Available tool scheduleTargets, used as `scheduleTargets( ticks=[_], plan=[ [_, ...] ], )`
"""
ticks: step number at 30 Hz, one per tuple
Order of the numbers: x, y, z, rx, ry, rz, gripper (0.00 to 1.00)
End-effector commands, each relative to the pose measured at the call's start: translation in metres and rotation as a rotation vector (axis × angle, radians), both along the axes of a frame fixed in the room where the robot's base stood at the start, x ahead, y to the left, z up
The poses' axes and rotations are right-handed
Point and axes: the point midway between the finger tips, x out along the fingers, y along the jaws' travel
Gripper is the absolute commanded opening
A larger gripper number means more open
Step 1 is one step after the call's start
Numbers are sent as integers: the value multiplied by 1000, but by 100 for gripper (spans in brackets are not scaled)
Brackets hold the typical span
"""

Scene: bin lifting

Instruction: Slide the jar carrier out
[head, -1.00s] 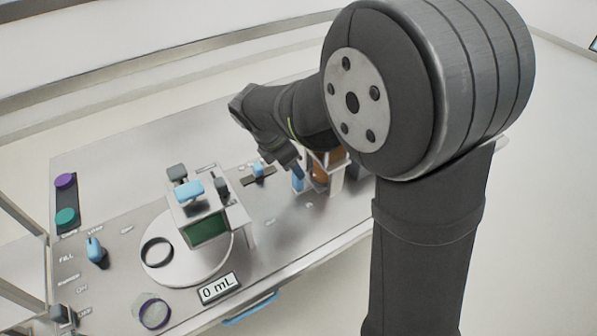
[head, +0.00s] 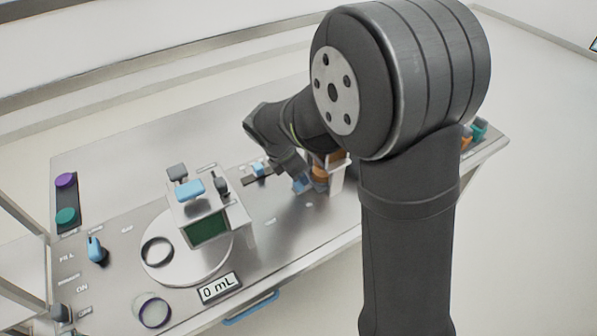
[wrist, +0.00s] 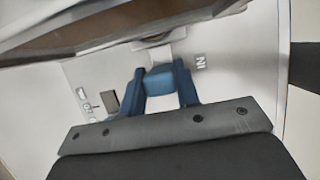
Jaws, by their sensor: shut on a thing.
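The jar carrier (head: 337,181) is a pale upright frame holding an amber jar (head: 320,171), on the steel bench near its front edge in the head view. My arm partly hides both. My gripper (head: 300,184) is low at the carrier's left side. A pale stem runs from the handle toward the carrier. A blurred brown and pale shape crosses the top of the wrist view, probably the jar and carrier.
A pale device with a green screen (head: 209,229) stands on a round plate to the left. A "0 mL" display (head: 219,289) is at the front edge. A blue knob (head: 97,250) is at left. Orange and green items (head: 474,133) sit at the far right.

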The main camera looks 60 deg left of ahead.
Motion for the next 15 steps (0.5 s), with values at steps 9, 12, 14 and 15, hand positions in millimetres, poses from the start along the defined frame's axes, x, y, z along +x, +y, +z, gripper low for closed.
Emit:
scheduleTargets(
  ticks=[9, 12, 14, 15],
  plan=[
    [-32, 1, 0, 1, 0, 6, 0],
    [-52, 1, 0, 0, -1, 5, 0],
    [-61, 1, 1, 1, 0, 6, 0],
    [-67, 1, 1, 1, 0, 6, 0]
  ],
)
